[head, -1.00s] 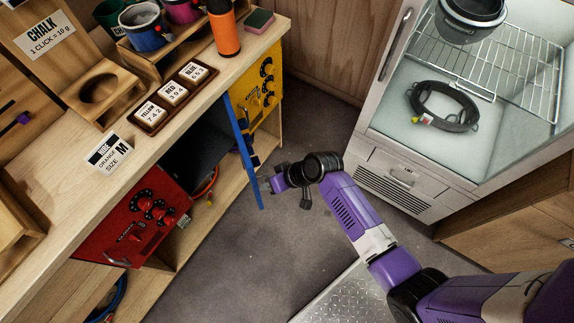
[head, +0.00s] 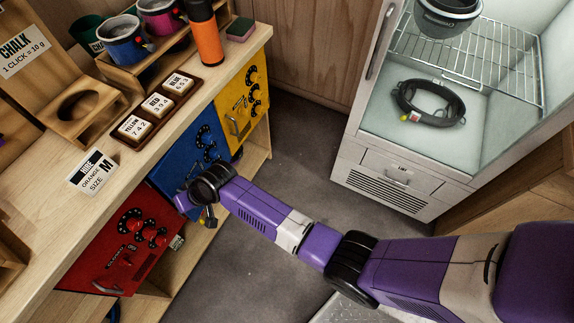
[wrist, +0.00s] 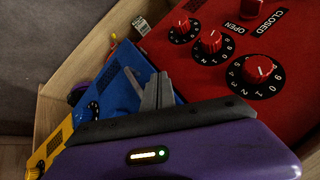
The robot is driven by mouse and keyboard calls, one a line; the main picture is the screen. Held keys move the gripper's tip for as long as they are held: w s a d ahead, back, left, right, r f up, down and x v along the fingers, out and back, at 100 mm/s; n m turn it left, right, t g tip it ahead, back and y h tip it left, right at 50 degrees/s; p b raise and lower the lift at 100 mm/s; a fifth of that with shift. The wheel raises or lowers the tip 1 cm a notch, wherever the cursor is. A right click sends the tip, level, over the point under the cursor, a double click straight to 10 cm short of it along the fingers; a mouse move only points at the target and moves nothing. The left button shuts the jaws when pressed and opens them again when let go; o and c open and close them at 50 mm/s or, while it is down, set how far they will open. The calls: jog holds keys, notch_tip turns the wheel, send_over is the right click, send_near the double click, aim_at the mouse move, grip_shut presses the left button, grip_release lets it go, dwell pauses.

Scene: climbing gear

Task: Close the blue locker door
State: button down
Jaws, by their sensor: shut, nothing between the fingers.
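The blue locker door (head: 190,150) stands between the red locker door (head: 120,245) and the yellow locker door (head: 240,108). It lies across its opening, roughly in line with its neighbours; I cannot tell whether it is fully flush. My gripper (head: 181,203) is at the lower front of the blue door and hides part of it. In the wrist view the shut, empty fingers (wrist: 154,92) point at the blue door (wrist: 125,82), close to or touching it. The red door (wrist: 240,50) fills the right of that view.
The bench top (head: 60,180) above the lockers holds a code tray (head: 155,108), cups and an orange bottle (head: 205,32). A white cabinet (head: 385,180) with a glass-like interior stands to the right.

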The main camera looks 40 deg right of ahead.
jog(key=shift+w+a, duration=0.4)
jog(key=shift+w, duration=0.35)
dwell(0.3)
